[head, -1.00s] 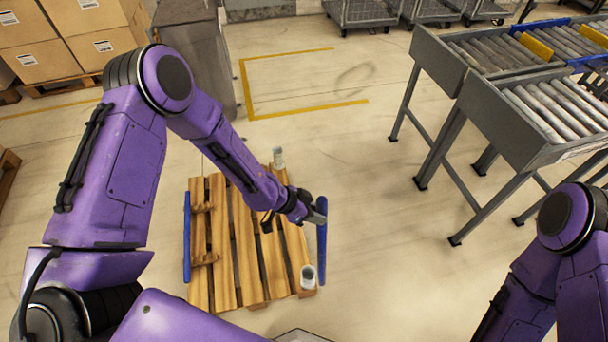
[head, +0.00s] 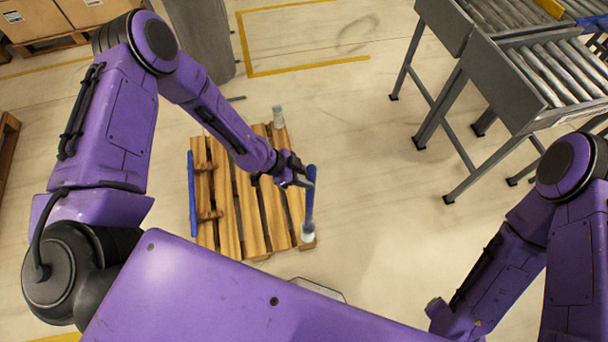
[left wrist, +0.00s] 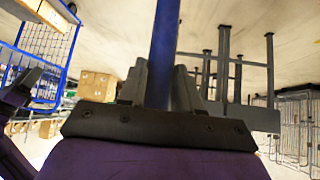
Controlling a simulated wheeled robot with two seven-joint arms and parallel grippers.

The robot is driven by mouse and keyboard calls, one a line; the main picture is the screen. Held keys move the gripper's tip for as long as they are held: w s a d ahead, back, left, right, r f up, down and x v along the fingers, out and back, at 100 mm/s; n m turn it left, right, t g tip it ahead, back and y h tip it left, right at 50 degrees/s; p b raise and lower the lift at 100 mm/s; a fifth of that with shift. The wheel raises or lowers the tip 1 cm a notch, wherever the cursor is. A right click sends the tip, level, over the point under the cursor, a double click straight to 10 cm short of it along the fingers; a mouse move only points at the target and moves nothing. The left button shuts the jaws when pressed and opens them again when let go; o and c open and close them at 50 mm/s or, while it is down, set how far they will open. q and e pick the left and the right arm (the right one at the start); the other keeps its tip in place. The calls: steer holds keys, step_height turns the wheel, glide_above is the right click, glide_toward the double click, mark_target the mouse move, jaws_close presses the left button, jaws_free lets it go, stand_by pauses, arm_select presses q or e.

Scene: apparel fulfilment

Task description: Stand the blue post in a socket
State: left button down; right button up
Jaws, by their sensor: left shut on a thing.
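My left gripper (head: 301,179) is shut on a blue post (head: 309,203) near its upper part, above the right side of a wooden pallet (head: 247,205). The post is roughly upright. Its lower end meets a whitish socket (head: 308,236) at the pallet's near right corner; I cannot tell whether it is inside or just in front. A second pale socket (head: 278,117) stands empty at the far right corner. In the left wrist view the post (left wrist: 164,45) runs between both fingers (left wrist: 160,88). The right gripper is not in view; only its arm shows.
A grey roller conveyor (head: 520,85) stands at the upper right. The floor between pallet and conveyor is clear.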

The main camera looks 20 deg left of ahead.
arm_select(q)
step_height(320, 180, down, 11)
steer(key=b, duration=0.9)
steer(key=shift+f, duration=0.2)
steer(key=c, duration=0.7)
jaws_free()
steer(key=v, duration=1)
steer(key=shift+a+r, duration=0.15)
steer(key=shift+r, duration=0.05)
steer(key=shift+s, duration=0.15)
